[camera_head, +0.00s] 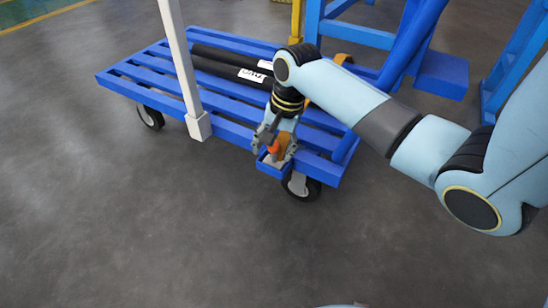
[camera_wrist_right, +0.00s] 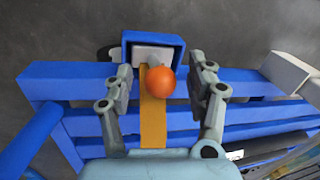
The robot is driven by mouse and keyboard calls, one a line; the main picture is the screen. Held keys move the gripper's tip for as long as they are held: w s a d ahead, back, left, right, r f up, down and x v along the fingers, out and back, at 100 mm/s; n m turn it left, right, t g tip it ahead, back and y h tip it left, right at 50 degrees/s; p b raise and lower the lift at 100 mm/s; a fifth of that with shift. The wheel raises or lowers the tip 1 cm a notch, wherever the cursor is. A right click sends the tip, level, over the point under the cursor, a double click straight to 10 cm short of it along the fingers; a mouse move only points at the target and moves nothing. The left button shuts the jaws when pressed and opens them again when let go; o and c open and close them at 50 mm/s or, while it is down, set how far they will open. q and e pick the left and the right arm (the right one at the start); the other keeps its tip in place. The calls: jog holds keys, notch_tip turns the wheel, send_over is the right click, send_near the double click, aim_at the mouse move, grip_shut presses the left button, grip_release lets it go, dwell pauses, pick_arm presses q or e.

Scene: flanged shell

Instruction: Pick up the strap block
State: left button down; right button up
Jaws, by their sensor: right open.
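My right gripper (camera_head: 274,145) points down at the near edge of a blue slatted cart (camera_head: 120,80). In the right wrist view its two fingers (camera_wrist_right: 161,72) are spread wide, with an orange ball (camera_wrist_right: 160,82) between them. The fingers look apart from the ball. An orange-yellow strap (camera_wrist_right: 153,122) runs under the ball toward a small blue box (camera_wrist_right: 178,41) with a pale inside. That box also shows on the cart's edge in the head view (camera_head: 268,170). No piece is clearly recognisable as the strap block. My left gripper is not in view.
Black rolls (camera_head: 215,65) with white labels lie on the cart's deck. A white post (camera_head: 181,65) rises at the cart's front edge. Blue frames (camera_head: 515,70) stand at the right. The grey floor in front is clear.

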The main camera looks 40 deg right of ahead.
grip_shut()
dwell(0.3)
jog(key=shift+r, duration=0.1)
